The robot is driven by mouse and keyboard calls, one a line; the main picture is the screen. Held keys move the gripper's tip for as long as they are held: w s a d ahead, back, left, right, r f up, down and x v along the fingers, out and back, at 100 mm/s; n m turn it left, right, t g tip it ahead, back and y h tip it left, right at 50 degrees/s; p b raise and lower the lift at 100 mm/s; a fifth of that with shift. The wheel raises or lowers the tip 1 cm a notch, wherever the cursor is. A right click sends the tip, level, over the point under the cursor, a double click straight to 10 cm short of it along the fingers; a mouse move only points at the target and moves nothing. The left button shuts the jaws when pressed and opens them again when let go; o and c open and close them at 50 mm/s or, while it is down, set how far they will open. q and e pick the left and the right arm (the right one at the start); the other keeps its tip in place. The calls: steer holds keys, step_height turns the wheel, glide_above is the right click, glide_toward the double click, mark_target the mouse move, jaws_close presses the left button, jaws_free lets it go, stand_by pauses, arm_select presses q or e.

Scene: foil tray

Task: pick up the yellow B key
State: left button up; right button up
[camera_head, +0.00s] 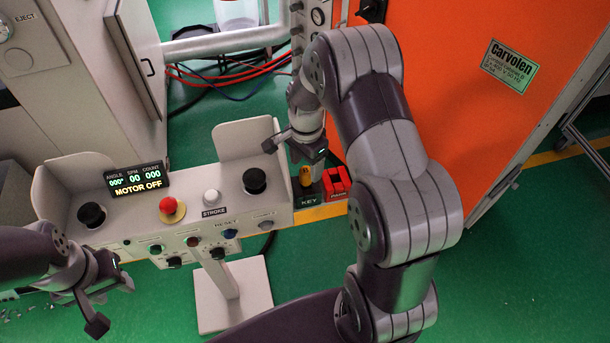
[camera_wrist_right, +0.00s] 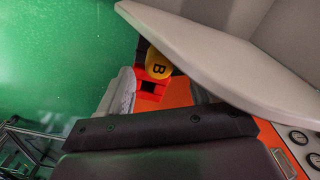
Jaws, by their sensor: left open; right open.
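The yellow B key (camera_head: 305,177) stands in the holder labelled KEY (camera_head: 309,200), just right of the control console. In the right wrist view the yellow key (camera_wrist_right: 157,64) shows its round head with a black B. My right gripper (camera_head: 297,152) is open, with its fingers just above the key in the head view; I cannot tell the exact gap. It appears empty. My left gripper (camera_head: 112,304) is open and empty at the lower left, in front of the console's left end.
The console (camera_head: 180,205) carries a red mushroom button (camera_head: 172,209), black buttons and a raised side guard (camera_head: 246,137) close to my right gripper. A red PARK block (camera_head: 337,183) adjoins the key holder. An orange cabinet (camera_head: 460,130) stands at the right.

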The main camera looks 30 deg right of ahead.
mark_target(306, 170)
step_height(306, 170, down, 4)
steer(key=shift+s+f, duration=0.1)
steer(key=shift+s, duration=0.05)
steer(key=shift+f, duration=0.5)
steer(key=c, duration=1.2)
steer(key=shift+o, duration=0.2)
steer(key=shift+r, duration=0.1)
step_height(306, 170, up, 4)
steer(key=shift+d+r, duration=0.1)
steer(key=shift+r, duration=0.1)
steer(key=s+d+r+p, duration=0.4)
steer(key=s+r, duration=0.6)
steer(key=r, duration=0.2)
steer(key=shift+s+d, duration=0.25)
